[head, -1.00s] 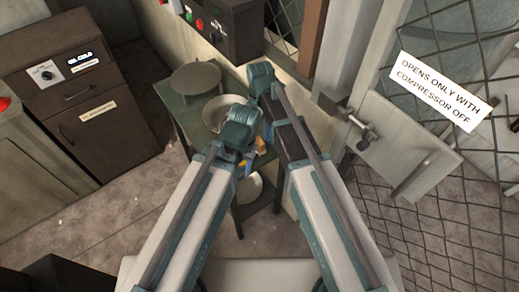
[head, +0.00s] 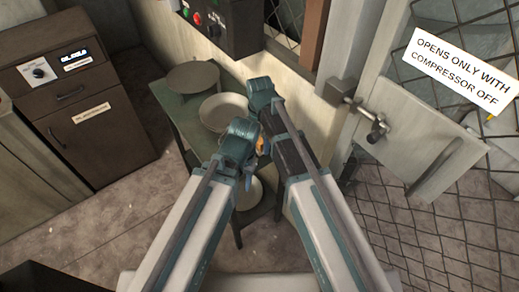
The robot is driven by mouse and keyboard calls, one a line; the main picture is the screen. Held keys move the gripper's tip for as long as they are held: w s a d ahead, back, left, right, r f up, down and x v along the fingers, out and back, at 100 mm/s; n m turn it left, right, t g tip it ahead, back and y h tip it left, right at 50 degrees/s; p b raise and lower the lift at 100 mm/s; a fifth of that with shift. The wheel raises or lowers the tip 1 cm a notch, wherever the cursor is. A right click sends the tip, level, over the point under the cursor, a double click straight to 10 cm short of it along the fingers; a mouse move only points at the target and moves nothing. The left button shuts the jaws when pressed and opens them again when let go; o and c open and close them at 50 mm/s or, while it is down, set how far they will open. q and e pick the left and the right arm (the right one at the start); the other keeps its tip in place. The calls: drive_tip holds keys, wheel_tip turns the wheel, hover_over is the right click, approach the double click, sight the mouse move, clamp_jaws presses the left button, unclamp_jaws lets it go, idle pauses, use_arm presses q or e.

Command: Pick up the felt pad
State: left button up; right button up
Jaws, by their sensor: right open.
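I cannot make out the felt pad for certain; my arms cover part of the small green table (head: 187,128). My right gripper (head: 263,147) is open by the table's right side, mostly hidden behind my arm links. A small orange patch shows there, too small to identify. My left gripper (head: 248,179) is largely hidden behind its own arm, and its jaws cannot be made out. On the table stand a round grey disc (head: 193,78) at the back left and a pale bowl (head: 226,108) just behind my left arm's wrist.
Another pale round dish (head: 250,192) sits lower down, under the tabletop. A brown cabinet (head: 80,105) stands at the left, a control box (head: 220,22) behind the table. A mesh fence with a latch (head: 375,130) and a white sign (head: 462,72) is at the right. Floor is clear at left.

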sight(260, 139)
wheel_tip(260, 139, down, 2)
drive_tip(key=shift+f+b, duration=0.25)
drive_tip(key=shift+b, duration=0.5)
use_arm(q)
wheel_tip(260, 139, down, 2)
drive_tip(key=shift+f, duration=0.2)
use_arm(e)
drive_tip(key=shift+r, duration=0.1)
drive_tip(key=c, duration=1.5)
drive_tip(key=shift+o, duration=0.2)
use_arm(q)
drive_tip(key=shift+r, duration=0.1)
use_arm(e)
drive_tip(key=shift+r, duration=0.1)
wheel_tip(260, 139, up, 10)
drive_tip(key=p, duration=1)
use_arm(q)
wheel_tip(260, 139, up, 10)
